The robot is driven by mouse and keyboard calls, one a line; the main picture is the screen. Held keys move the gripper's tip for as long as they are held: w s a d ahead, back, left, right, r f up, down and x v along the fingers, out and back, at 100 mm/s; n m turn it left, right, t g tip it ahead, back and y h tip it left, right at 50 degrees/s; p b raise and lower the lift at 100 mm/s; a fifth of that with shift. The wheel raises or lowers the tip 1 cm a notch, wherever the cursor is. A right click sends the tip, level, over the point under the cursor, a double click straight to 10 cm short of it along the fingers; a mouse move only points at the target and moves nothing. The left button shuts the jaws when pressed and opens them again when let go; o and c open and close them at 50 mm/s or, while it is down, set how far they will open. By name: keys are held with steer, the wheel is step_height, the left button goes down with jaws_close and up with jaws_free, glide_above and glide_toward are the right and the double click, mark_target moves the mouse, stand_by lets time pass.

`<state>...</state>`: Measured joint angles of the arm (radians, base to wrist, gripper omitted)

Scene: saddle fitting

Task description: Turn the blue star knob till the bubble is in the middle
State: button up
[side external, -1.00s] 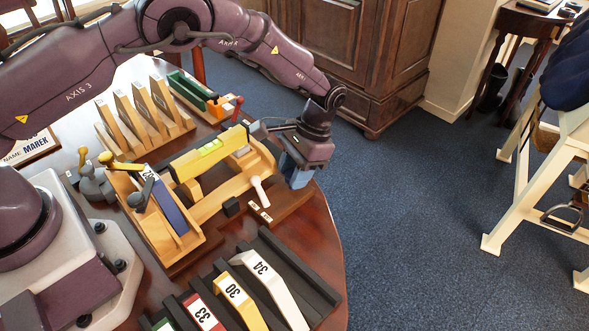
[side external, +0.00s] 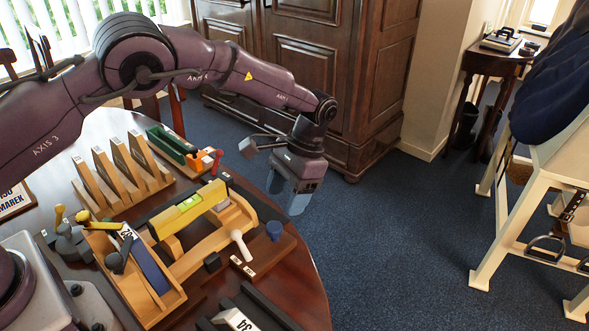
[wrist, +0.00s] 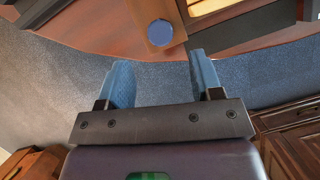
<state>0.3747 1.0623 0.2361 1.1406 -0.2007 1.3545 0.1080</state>
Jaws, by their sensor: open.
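The blue knob (side external: 274,231) stands at the right end of the wooden fixture, near the table edge, uncovered. In the wrist view the same knob (wrist: 159,32) shows as a round blue disc beyond the fingertips. The yellow bar (side external: 165,221) on the fixture carries a green level vial (side external: 190,203); the bubble's place in it is too small to tell. My gripper (side external: 291,193) is above and apart from the knob, its blue fingers pointing down. In the wrist view my gripper (wrist: 163,72) is open, with nothing between its fingers.
A white-handled lever (side external: 240,244) stands just left of the knob. A wooden slotted rack (side external: 125,175) and a green-and-orange tool (side external: 172,145) sit behind. A dark rack with numbered pieces (side external: 235,320) is at the front. Past the table edge is open carpet (side external: 390,230).

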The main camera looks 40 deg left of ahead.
steer(key=v, duration=0.6)
steer(key=shift+w, duration=0.15)
stand_by(1.0)
steer(key=s+a+r+n+t, duration=0.1)
steer(key=s+a+r+t, duration=0.2)
steer(key=s+r, duration=0.3)
steer(key=s+a+r+n+t, duration=0.1)
steer(key=s+a+r+t, duration=0.2)
steer(key=s, duration=0.9)
steer(key=s+a+r+t+h, duration=0.1)
steer(key=s+a+r+t, duration=0.2)
steer(key=s+a+r, duration=0.3)
steer(key=s+r, duration=0.4)
steer(key=shift+n+t, duration=0.4)
